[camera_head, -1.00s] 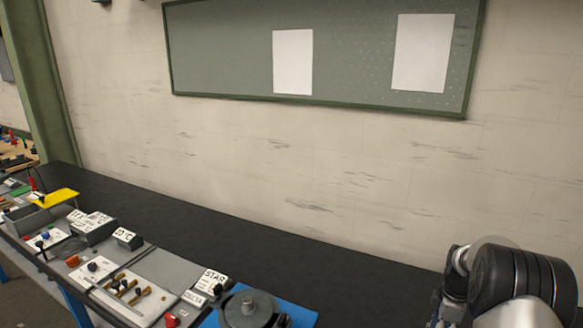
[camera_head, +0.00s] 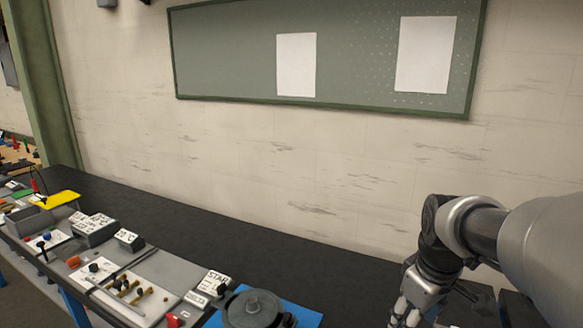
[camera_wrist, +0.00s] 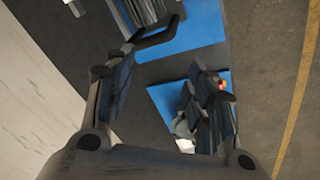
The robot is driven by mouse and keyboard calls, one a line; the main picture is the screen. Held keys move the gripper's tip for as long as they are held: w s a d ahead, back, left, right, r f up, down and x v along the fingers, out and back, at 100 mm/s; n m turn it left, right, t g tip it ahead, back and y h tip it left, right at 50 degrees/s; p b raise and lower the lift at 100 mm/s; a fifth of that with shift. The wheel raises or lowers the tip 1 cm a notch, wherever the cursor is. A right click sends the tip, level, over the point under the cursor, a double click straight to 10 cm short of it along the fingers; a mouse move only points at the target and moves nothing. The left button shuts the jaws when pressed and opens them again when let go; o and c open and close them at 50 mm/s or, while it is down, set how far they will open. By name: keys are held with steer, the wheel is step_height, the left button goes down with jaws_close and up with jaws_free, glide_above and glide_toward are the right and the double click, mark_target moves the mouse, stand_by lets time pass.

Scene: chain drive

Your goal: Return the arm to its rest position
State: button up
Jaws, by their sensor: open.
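My arm shows at the lower right of the head view, with its silver and black links bent downward. My gripper (camera_head: 405,312) hangs at its end near the bottom edge, and its tips are partly cut off there. In the wrist view my gripper (camera_wrist: 160,85) has its two dark fingers spread wide apart, with nothing between them. Beyond the fingers lie blue mats (camera_wrist: 190,35) on the dark bench.
The black bench (camera_head: 200,215) runs along the pale wall. A grey round part (camera_head: 252,308) sits on a blue mat (camera_head: 308,318). Several labelled blocks and white trays (camera_head: 140,300) stand to the left. The bench strip by the wall is clear.

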steer(key=s+a+f+m+t+b, duration=0.1)
steer(key=s+a+m, duration=0.2)
steer(key=s, duration=0.6)
steer(key=s+a+m+t+b, duration=0.1)
steer(key=s+a+m, duration=0.2)
steer(key=s, duration=0.7)
steer(key=a, duration=0.2)
steer(key=shift+s+a+f+y+b, duration=0.15)
steer(key=shift+a+f+y+b, duration=0.15)
steer(key=shift+a+f, duration=0.1)
